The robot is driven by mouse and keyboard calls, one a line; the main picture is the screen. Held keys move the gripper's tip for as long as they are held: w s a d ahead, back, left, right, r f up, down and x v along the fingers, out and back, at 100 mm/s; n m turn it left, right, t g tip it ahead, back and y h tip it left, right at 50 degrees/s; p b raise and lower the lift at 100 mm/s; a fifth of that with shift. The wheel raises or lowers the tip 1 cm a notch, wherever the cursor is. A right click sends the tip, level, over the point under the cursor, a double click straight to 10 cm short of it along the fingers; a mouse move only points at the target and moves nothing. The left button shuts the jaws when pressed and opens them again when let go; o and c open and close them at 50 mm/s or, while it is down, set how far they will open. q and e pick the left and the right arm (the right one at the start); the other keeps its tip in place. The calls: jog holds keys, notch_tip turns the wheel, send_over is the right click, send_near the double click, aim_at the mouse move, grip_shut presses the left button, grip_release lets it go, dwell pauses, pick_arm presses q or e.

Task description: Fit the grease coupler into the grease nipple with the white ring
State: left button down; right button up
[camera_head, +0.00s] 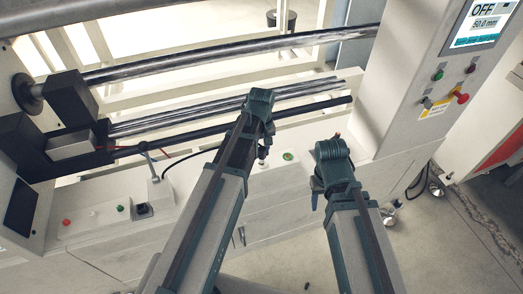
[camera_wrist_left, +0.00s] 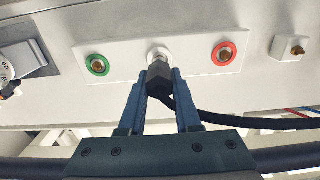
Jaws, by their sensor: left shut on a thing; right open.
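The pale nipple plate (camera_wrist_left: 120,62) carries three ringed nipples in the left wrist view: a green ring (camera_wrist_left: 97,64) at left, a white ring (camera_wrist_left: 157,49) in the middle and a red ring (camera_wrist_left: 223,53) at right. My left gripper (camera_wrist_left: 159,85) is shut on the black grease coupler (camera_wrist_left: 158,77). The coupler's tip overlaps the white ring and hides its lower part; I cannot tell whether it is seated. In the head view the left gripper (camera_head: 263,153) is at the ledge, left of the green ring (camera_head: 287,156). My right gripper (camera_head: 317,194) is open and empty, in front of the ledge.
A black hose (camera_wrist_left: 215,118) runs right from the coupler. A separate bare brass fitting (camera_wrist_left: 297,50) sits further right. Metal rollers (camera_head: 230,47) run behind the ledge. A control cabinet (camera_head: 405,75) stands at right. The floor (camera_head: 450,245) at lower right is mostly clear.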

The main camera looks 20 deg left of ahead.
aim_at(262, 148)
pick_arm(q)
jog(key=shift+f, duration=0.15)
jog(key=c, duration=0.5)
grip_release()
notch_tip(262, 148, up, 14)
jog(key=p, duration=1.3)
jog(key=shift+p, duration=0.35)
jog(key=shift+f, duration=0.1)
jog(key=s+d+m, duration=0.3)
jog(key=s, duration=0.2)
jog(key=s+d+m, duration=0.4)
jog(key=s, duration=0.1)
jog(key=s+d+m+y, duration=0.1)
jog(key=s+d+m, duration=0.2)
jog(key=s, duration=0.1)
jog(key=shift+s+d+m, duration=0.3)
jog(key=shift+s+d, duration=0.1)
